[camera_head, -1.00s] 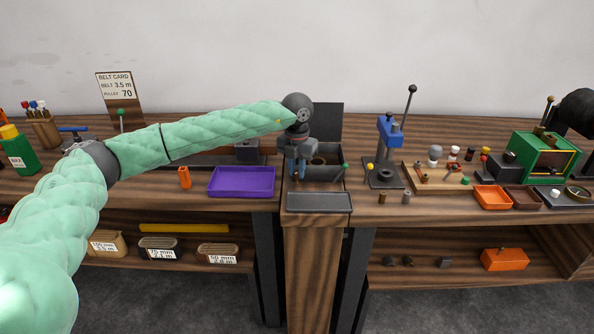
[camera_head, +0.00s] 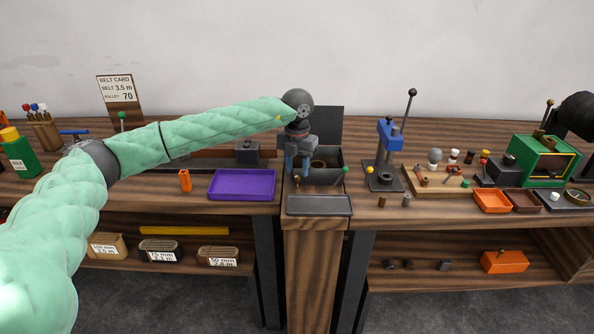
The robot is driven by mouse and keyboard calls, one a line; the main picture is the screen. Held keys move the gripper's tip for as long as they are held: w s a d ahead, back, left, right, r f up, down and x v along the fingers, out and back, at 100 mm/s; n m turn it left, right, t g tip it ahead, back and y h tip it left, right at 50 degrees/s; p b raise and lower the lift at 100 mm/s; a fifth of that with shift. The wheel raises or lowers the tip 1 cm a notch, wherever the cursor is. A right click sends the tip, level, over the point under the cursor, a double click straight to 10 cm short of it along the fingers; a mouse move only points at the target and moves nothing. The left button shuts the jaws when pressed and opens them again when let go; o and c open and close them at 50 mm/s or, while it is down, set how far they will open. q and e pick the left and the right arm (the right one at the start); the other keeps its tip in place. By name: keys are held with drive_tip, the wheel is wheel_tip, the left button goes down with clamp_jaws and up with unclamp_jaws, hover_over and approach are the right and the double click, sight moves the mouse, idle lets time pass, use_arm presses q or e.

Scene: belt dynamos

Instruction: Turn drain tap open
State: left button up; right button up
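My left gripper (camera_head: 297,175) points down over the left part of a dark open basin (camera_head: 336,157) at the centre of the bench. Its two blue-grey fingers show side by side with a gap between them, and I see nothing held. A small brass-coloured piece (camera_head: 297,181) shows just below the fingertips, at the basin's front left. It may be the drain tap, but it is too small to tell its position or whether a finger touches it. A green-knobbed lever (camera_head: 345,169) stands at the basin's right side. My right gripper is not in view.
A grey tray (camera_head: 319,205) lies in front of the basin. A purple tray (camera_head: 242,184) and an orange piece (camera_head: 184,180) are to its left. A blue lever press (camera_head: 387,150) stands to the right, with a wooden parts board (camera_head: 437,187) beyond it.

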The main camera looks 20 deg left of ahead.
sight(297, 176)
use_arm(q)
wheel_tip(297, 176, up, 4)
drive_tip(key=shift+r+p, duration=0.25)
drive_tip(key=shift+p, duration=0.15)
drive_tip(key=shift+r, duration=0.6)
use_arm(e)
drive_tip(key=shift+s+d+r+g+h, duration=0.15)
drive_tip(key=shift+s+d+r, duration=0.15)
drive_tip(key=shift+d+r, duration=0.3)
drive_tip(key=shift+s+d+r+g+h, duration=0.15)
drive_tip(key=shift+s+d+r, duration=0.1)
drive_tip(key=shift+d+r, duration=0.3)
